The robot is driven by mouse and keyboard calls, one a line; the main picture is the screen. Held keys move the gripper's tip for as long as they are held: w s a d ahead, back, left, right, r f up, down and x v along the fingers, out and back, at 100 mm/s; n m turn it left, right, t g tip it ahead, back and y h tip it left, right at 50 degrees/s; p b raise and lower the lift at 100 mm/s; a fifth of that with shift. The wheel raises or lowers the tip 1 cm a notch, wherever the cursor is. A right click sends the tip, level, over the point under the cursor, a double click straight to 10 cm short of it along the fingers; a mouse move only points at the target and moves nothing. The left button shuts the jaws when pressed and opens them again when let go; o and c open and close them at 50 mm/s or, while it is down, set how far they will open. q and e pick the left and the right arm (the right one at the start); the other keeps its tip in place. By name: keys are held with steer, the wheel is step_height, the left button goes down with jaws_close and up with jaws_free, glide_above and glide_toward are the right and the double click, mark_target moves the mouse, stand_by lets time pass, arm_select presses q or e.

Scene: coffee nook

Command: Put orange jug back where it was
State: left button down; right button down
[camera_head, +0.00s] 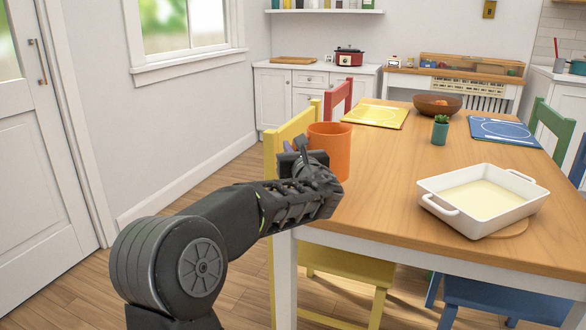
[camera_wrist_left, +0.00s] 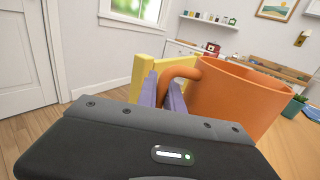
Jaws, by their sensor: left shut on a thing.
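The orange jug (camera_head: 335,148) is upright at the left edge of the wooden table (camera_head: 395,205) in the head view. It fills the right of the left wrist view (camera_wrist_left: 235,100), with its looped handle toward my gripper. My left gripper (camera_head: 291,148) is shut on the handle, with its two purple fingers on either side of it in the left wrist view (camera_wrist_left: 163,92). My arm hides part of the jug's base, so I cannot tell whether it touches the table. My right gripper is not in view.
A white baking dish (camera_head: 437,208) stands at the right front. A green plant pot (camera_head: 440,134), a brown bowl (camera_head: 424,106), a yellow placemat (camera_head: 376,116) and a blue placemat (camera_head: 505,132) are farther back. A yellow chair (camera_head: 272,150) is close behind the gripper. The table's middle is clear.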

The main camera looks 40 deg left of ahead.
arm_select(q)
step_height(320, 180, down, 5)
steer(key=shift+f+b, duration=0.1)
steer(key=shift+b, duration=1)
steer(key=c, duration=1.5)
jaws_free()
steer(key=p+v, duration=0.1)
steer(key=v, duration=1.1)
steer(key=shift+p, duration=0.4)
